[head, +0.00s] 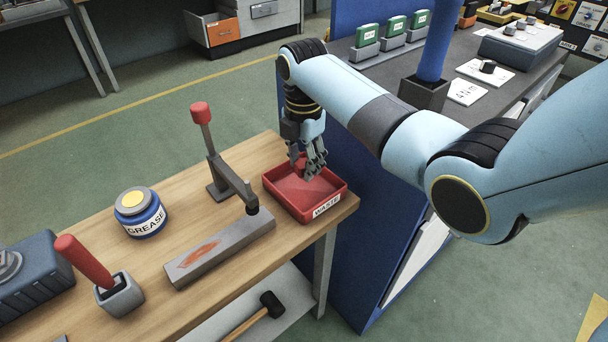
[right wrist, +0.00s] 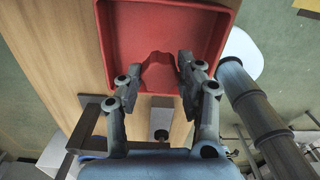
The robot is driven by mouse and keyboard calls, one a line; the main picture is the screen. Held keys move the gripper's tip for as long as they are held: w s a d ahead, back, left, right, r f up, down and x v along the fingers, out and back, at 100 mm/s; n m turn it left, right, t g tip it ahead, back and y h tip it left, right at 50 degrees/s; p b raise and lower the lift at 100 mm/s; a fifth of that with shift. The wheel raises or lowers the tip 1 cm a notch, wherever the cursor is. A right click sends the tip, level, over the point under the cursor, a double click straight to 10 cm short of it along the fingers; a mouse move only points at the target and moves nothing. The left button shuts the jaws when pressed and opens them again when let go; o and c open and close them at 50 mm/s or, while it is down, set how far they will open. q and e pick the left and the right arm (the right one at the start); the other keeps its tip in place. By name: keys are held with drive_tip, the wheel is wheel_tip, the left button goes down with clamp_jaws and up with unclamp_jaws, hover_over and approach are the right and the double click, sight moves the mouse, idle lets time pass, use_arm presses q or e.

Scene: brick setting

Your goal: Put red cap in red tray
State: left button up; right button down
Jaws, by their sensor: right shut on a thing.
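The red tray (head: 337,189), labelled WASTE, sits at the right end of the wooden bench; it also shows at the top of the right wrist view (right wrist: 120,40). The cap is partly hidden by the fingers, red against the red tray floor. I cannot tell whether it touches the floor. My left gripper is in neither view.
Left of the tray stand a lever press with a red knob (head: 200,113) and a grey block (head: 222,250). A grease jar (head: 140,214) and a red-handled tool (head: 84,261) stand further left. A blue panel (head: 350,250) rises right of the bench.

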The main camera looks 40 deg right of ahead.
wheel_tip(320, 180, down, 4)
drive_tip(key=shift+r, duration=0.2)
drive_tip(key=shift+f, duration=0.1)
drive_tip(key=c, duration=0.8)
unclamp_jaws()
drive_tip(key=shift+f, duration=0.1)
drive_tip(key=shift+c, duration=0.2)
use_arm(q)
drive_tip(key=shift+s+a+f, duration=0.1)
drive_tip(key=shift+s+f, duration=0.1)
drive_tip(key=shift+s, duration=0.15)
use_arm(e)
drive_tip(key=shift+r, duration=0.25)
wheel_tip(320, 180, up, 12)
drive_tip(key=shift+f, duration=0.1)
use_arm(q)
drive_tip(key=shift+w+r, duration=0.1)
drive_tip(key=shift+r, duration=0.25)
